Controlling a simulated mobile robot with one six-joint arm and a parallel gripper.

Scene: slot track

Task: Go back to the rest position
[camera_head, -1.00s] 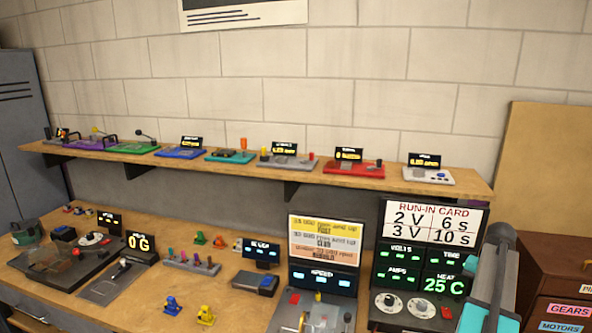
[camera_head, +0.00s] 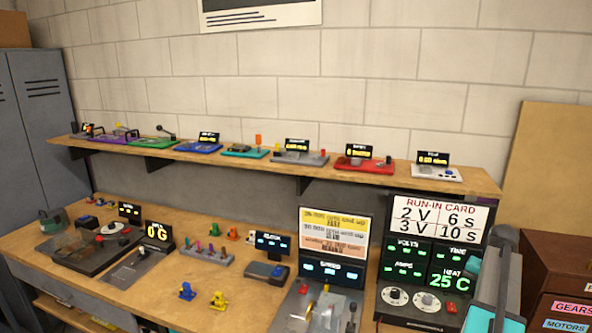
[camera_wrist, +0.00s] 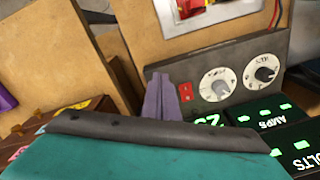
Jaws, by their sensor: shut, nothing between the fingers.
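My gripper (camera_wrist: 161,84) shows in the wrist view as two grey-purple fingers pressed together, with nothing between them. It points toward the run-in panel's face, beside a red button (camera_wrist: 186,90) and two white dials (camera_wrist: 217,84); I cannot tell the exact gap. In the head view, my teal and grey arm stands at the lower right, in front of the right edge of the run-in panel (camera_head: 408,270). My fingers are not visible in that view.
The wooden bench (camera_head: 150,290) carries a speed panel (camera_head: 332,240), a row of coloured pegs (camera_head: 208,254) and small figures. A shelf (camera_head: 300,167) of devices runs above. A brown drawer cabinet (camera_head: 560,265) stands right of my arm; grey lockers (camera_head: 40,110) are at left.

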